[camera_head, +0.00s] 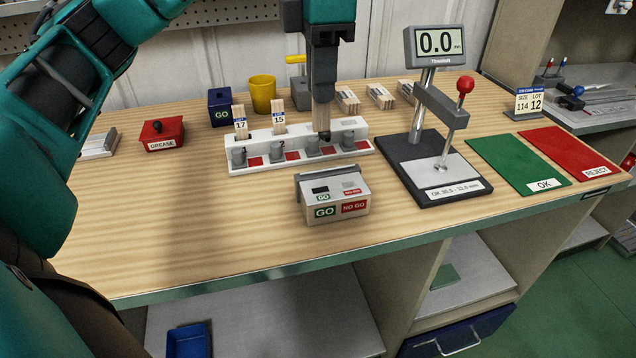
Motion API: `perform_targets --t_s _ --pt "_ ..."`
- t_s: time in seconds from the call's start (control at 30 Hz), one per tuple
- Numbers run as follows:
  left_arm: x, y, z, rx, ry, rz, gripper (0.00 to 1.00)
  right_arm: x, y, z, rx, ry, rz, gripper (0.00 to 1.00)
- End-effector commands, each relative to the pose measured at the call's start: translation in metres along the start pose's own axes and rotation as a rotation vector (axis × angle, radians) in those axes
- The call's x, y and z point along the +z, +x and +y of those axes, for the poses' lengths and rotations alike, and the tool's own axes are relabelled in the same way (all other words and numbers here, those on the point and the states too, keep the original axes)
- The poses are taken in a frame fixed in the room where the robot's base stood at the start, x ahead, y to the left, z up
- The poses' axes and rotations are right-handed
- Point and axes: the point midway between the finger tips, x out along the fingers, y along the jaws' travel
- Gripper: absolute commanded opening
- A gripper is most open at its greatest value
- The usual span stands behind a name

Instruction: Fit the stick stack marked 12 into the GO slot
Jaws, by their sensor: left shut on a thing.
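My left gripper (322,100) points straight down over the white rack (300,158). It is shut on a wooden stick stack (320,118), whose lower end is at the rack's third place. The number on this stack cannot be read, and I cannot tell whether it is seated or lifted. Stacks marked 17 (241,128) and 15 (278,125) stand upright in the rack to its left. The gauge box (337,208) stands in front of the rack. Its dark GO slot (320,190) is on the top left, beside the NO GO side. My right gripper is not in view.
A gauge stand (430,165) reading 0.0 stands to the right, with green OK (515,160) and red REJECT (570,150) mats beyond. A red GREASE box (163,133), blue GO box (220,107) and yellow cup (262,93) stand left and behind. The front left tabletop is clear.

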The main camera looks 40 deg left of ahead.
Motion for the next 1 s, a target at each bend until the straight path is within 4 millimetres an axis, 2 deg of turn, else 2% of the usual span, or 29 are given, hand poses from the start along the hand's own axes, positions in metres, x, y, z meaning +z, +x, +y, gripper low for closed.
perform_targets --t_s 0.03,0.33,0.67,0.87,1.0 --pt "-0.001 0.022 0.000 -0.004 0.000 0.003 0.00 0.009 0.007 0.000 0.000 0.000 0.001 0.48" --pt "-0.001 0.090 0.001 -0.001 -0.001 0.002 0.00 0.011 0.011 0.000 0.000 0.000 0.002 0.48" --pt "-0.001 0.119 0.001 0.000 -0.001 0.001 0.00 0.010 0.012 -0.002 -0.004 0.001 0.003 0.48" --pt "-0.001 0.148 0.000 -0.001 -0.001 0.002 0.00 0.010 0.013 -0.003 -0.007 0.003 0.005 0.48" --pt "0.000 0.151 0.001 0.001 -0.001 -0.002 0.00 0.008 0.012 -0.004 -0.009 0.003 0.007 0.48"
